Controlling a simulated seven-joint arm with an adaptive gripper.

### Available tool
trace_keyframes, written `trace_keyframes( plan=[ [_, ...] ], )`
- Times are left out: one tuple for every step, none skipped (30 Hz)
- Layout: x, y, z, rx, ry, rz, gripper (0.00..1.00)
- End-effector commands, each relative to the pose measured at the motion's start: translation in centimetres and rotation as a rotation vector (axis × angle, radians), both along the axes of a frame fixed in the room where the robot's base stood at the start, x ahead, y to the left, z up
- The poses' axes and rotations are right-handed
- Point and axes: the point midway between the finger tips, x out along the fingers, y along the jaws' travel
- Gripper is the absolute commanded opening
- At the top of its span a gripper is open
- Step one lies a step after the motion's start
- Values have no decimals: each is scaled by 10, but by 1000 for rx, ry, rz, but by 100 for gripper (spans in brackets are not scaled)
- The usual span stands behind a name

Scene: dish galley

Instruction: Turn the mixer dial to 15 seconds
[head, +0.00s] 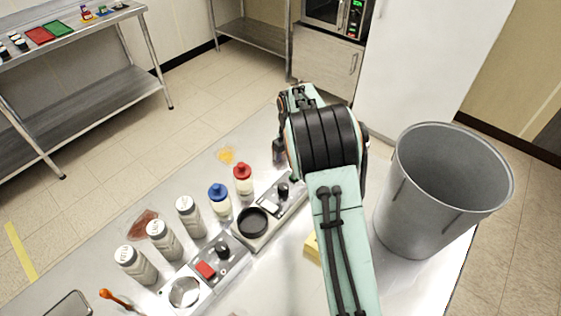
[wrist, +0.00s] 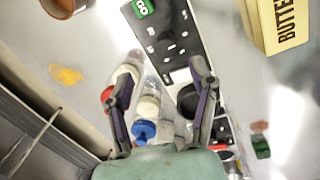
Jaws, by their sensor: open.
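Two metal control units stand in a row on the white counter in the head view. The near unit (head: 207,262) has a black dial (head: 223,249) and a red button; the far unit (head: 246,236) has a round black top and a small black knob (head: 284,190). I cannot tell which is the mixer, nor read any dial setting. The arm mostly hides my gripper in the head view.
A red-capped bottle (head: 243,179), a blue-capped bottle (head: 220,200) and several shakers (head: 163,240) stand left of the units. A large grey bin (head: 450,175) stands right of my arm. A yellow butter box (wrist: 283,20) lies at the upper right in the wrist view.

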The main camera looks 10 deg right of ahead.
Motion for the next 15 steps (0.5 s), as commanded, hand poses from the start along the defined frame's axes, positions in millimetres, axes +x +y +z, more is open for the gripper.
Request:
trace_keyframes(
  plan=[
    [-4, 2, -12, -6, 25, 4, 58],
    [-5, 3, -17, -7, 34, 8, 58],
    [-6, 4, -22, -8, 40, 10, 58],
    [-7, 5, -26, -8, 42, 12, 58],
    [-7, 6, -29, -9, 42, 14, 58],
    [-7, 6, -34, -9, 42, 14, 58],
    [-6, 6, -38, -8, 42, 13, 58],
    [-7, 6, -44, -8, 42, 12, 58],
    [-6, 6, -51, -9, 43, 12, 58],
    [-6, 6, -55, -9, 42, 11, 58],
    [-6, 6, -60, -9, 43, 11, 58],
    [-6, 7, -66, -8, 42, 11, 58],
    [-5, 7, -70, -8, 42, 11, 58],
    [-5, 7, -74, -8, 42, 11, 58],
    [-5, 7, -78, -8, 42, 11, 58]
  ],
)
